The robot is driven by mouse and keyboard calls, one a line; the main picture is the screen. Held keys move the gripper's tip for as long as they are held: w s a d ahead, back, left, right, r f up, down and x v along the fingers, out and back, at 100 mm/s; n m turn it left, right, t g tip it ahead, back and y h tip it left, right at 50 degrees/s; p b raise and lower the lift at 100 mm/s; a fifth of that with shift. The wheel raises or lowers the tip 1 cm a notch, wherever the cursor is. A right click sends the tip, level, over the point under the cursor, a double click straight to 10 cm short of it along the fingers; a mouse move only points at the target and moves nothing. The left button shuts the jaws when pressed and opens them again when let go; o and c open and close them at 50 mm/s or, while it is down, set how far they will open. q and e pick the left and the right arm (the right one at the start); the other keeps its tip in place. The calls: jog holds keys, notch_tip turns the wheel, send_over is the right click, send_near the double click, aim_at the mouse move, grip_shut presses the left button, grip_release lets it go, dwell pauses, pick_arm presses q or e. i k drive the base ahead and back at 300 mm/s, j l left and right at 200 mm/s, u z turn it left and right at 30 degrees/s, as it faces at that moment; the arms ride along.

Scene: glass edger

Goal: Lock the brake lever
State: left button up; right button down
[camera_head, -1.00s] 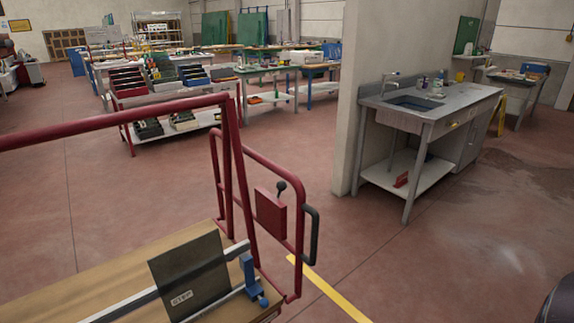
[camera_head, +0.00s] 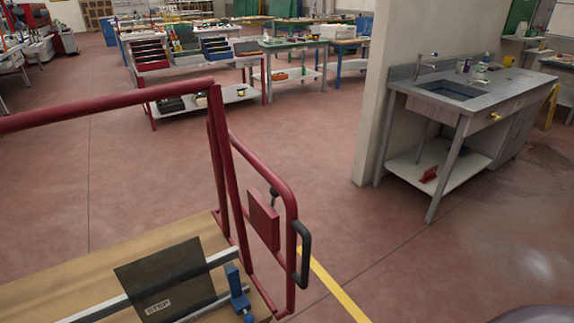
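The brake lever (camera_head: 274,193) is a small dark lever with a round black knob. It stands up at the top of a red box (camera_head: 263,220) on the red tubular frame of a cart. The lower part of the lever is hard to make out at this size. A black grip handle (camera_head: 303,254) curves out from the frame just right of the box. Neither of my grippers is in view.
The cart's wooden deck (camera_head: 60,279) carries a dark plate (camera_head: 170,277) and a metal rail. A grey sink table (camera_head: 443,110) stands beside a wall at right. Workbenches fill the back. The red floor between is clear, with a yellow line (camera_head: 335,286) beside the cart.

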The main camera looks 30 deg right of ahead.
aim_at(271, 191)
jog(key=i+l, duration=0.1)
jog(key=l, duration=0.45)
jog(key=i+l, duration=0.1)
jog(key=l, duration=0.45)
jog(key=i+l, duration=0.1)
jog(key=l, duration=0.45)
